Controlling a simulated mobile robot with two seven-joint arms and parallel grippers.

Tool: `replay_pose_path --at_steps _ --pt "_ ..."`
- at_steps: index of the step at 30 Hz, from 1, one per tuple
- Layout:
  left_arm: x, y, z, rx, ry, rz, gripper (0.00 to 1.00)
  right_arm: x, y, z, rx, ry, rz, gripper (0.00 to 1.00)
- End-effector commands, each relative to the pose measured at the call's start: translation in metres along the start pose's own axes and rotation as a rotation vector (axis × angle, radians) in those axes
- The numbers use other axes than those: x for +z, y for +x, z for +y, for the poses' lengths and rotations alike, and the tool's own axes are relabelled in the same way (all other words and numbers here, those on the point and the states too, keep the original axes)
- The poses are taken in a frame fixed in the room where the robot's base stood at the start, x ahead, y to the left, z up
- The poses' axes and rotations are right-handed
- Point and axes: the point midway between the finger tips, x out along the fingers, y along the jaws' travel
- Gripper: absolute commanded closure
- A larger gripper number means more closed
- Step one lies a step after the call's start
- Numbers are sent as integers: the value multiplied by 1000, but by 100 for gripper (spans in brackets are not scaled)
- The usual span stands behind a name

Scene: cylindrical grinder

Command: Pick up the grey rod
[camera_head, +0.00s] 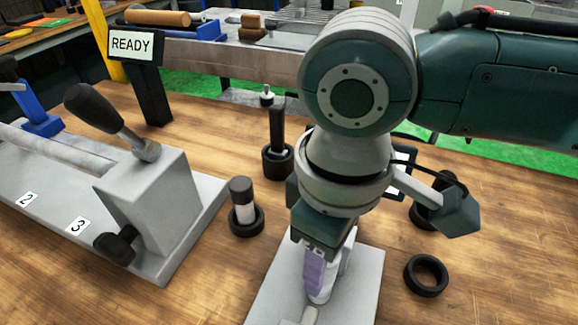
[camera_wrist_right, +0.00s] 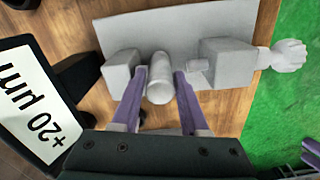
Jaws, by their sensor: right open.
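A grey rod (camera_wrist_right: 159,78) lies across a grey fixture (camera_wrist_right: 185,25), between its two blocks, in the right wrist view. Part of it shows below my gripper in the head view (camera_head: 322,294). My right gripper (camera_wrist_right: 160,86) is open, with one purple finger on each side of the rod. In the wrist view a gap shows between the rod and the right finger; the left finger is very close to it, and contact cannot be told. In the head view the right gripper (camera_head: 316,270) points down over the fixture (camera_head: 358,287).
A display reading +20 µm (camera_wrist_right: 35,105) stands beside the fixture. Black rings, one empty (camera_head: 426,275) and one holding a black-topped cylinder (camera_head: 242,203), stand on the wooden table (camera_head: 190,292). A grey machine with a lever (camera_head: 150,205) and a READY sign (camera_head: 135,45) are at left.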

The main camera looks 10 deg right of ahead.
Motion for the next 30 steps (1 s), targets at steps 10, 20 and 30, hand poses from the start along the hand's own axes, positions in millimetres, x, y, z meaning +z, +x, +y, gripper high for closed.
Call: replay_pose_path --at_steps 10,20,30 --pt "0 0 3 8 -8 0 50 0 -1 0 0 0 0 84" --pt "0 0 3 8 -8 -1 50 0 -1 0 0 0 0 100" --pt "1 0 1 2 -1 -3 50 0 -1 0 0 0 1 100"
